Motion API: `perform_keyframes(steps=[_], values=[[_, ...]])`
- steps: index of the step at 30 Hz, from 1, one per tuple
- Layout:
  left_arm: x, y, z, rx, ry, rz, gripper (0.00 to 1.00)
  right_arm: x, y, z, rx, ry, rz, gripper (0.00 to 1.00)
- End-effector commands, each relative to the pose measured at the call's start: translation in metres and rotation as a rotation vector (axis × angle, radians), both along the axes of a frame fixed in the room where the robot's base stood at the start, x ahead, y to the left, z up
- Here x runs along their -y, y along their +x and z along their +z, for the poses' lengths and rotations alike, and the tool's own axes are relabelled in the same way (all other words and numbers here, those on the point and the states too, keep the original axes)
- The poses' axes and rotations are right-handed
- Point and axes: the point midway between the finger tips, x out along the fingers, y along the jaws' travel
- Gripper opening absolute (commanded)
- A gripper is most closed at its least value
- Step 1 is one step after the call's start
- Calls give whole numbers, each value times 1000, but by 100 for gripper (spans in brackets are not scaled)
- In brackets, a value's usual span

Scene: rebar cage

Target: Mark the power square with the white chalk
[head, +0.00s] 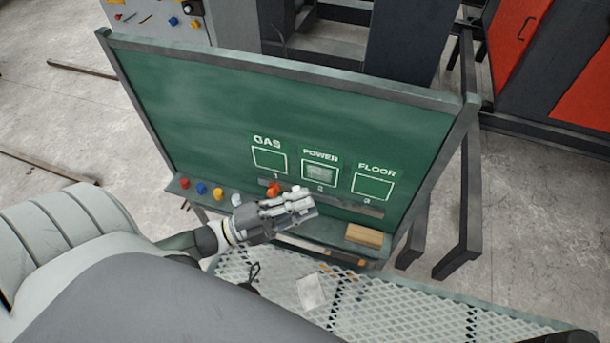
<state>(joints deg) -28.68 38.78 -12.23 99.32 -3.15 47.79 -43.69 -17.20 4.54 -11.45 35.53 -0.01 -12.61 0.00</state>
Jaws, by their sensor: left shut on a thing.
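The power square (319,173) is the middle of three outlined squares on the green chalkboard (200,95). A pale whitish patch fills much of it. My left gripper (305,203) is in front of the board, below the power square and over the ledge. It is shut on a small pale piece (297,190), which looks like white chalk but is mostly hidden by the fingers. Whether it touches the board I cannot tell. Another small white piece (236,199) is on the ledge beside the wrist. My right gripper is out of view.
Red (184,183), blue (201,188) and yellow (218,194) pieces sit on the ledge's left. An orange piece (273,188) shows behind my gripper. A tan block (364,236) lies on the right of the ledge. A mesh surface (400,305) with a pale packet (311,291) is in front.

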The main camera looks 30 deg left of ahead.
Motion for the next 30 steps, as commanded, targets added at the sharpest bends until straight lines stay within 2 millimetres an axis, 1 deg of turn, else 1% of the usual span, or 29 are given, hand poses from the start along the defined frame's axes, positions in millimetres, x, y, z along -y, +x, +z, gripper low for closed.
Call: perform_keyframes(steps=[3,13,23,30], values=[[1,-3,0,0,0,0,0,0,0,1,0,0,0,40],[1,-5,0,-1,0,-1,0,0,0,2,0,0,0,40],[7,-30,1,-2,-1,1,0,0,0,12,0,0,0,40],[8,-32,0,0,0,0,0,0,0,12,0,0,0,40]])
